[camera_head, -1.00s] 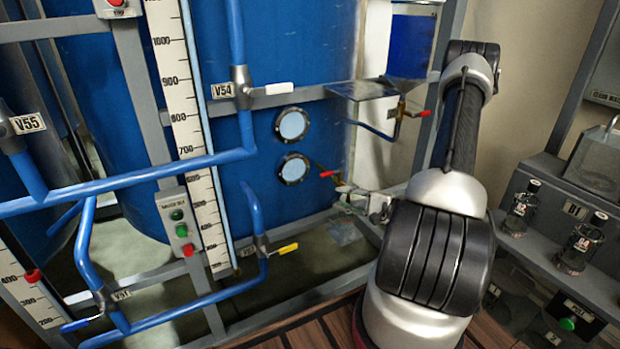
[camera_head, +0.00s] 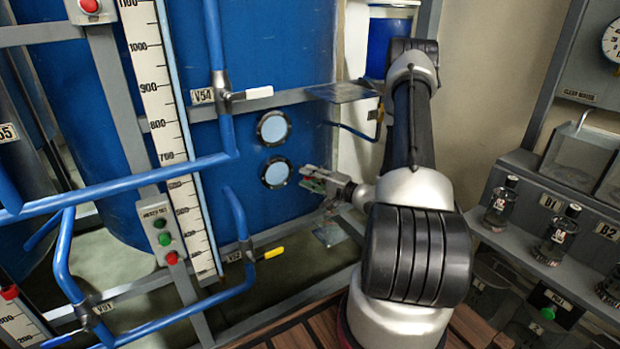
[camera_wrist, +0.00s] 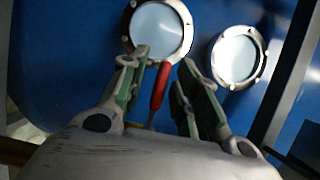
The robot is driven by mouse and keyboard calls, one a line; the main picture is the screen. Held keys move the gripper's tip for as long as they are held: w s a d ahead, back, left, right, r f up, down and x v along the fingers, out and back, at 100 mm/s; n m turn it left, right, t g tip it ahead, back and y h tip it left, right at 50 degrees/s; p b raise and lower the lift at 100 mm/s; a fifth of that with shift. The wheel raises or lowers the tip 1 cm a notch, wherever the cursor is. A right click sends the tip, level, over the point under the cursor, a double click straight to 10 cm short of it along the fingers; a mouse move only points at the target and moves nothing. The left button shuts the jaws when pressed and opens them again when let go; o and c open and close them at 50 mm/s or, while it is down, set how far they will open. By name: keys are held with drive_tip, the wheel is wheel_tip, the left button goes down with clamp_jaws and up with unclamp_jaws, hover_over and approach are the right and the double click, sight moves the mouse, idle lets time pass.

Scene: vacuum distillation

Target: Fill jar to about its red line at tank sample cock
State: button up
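The sample cock's red lever (camera_wrist: 160,85) shows between my gripper's fingers (camera_wrist: 164,64) in the wrist view. The fingers stand apart on either side of it, with a gap visible to the right finger. Contact on the left side cannot be told. In the head view my gripper (camera_head: 308,178) is at the blue tank (camera_head: 225,195), just right of the lower round sight glass (camera_head: 276,172), and hides most of the cock. A clear object (camera_head: 329,236), perhaps the jar, is below the gripper. Its red line and level cannot be made out.
Blue pipes with valve V54 (camera_head: 222,97) and a yellow-handled valve (camera_head: 270,254) lie left. A clear plate (camera_head: 345,92) juts out above my gripper. Capped bottles (camera_head: 555,235) stand on the grey rack (camera_head: 510,245) at right.

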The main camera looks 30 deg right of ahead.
clamp_jaws()
